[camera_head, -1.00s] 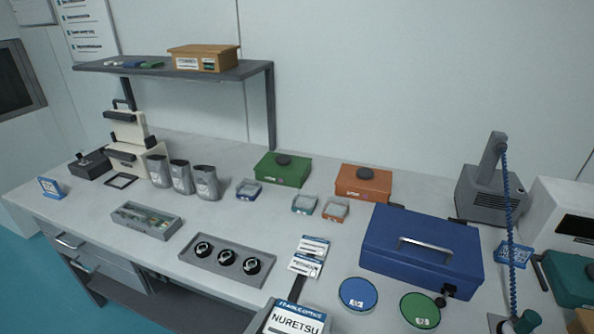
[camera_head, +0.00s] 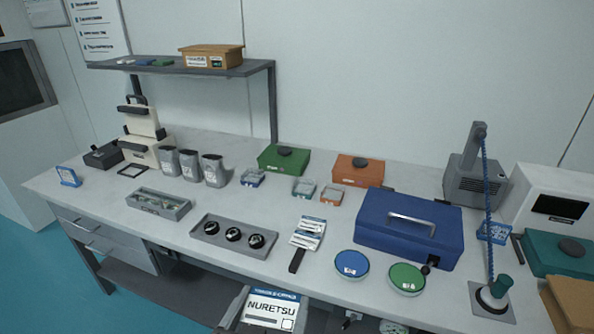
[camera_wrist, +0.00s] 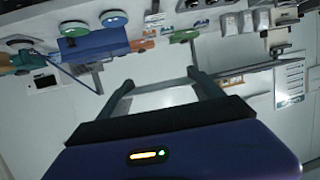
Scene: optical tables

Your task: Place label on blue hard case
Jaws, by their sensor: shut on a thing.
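The blue hard case (camera_head: 410,228) sits closed on the right half of the bench, with a light handle on its lid. It also shows in the wrist view (camera_wrist: 95,44), upside down. A white label (camera_head: 269,309) with a blue header and the word NURETSU is at the bottom of the head view, in front of the bench edge. My gripper (camera_wrist: 160,84) is shut on this label; a pale plate spans its two dark fingers in the wrist view. The gripper is apart from the case. Its exact grip on the label's edges is hard to see.
A blue disc (camera_head: 351,263) and a green disc (camera_head: 406,278) lie in front of the case. White cards (camera_head: 308,232) and a dark strip (camera_head: 297,260) lie to its left. A lamp-like stand with a blue cord (camera_head: 490,297) stands right. Orange (camera_head: 358,170) and green (camera_head: 284,159) boxes stand behind.

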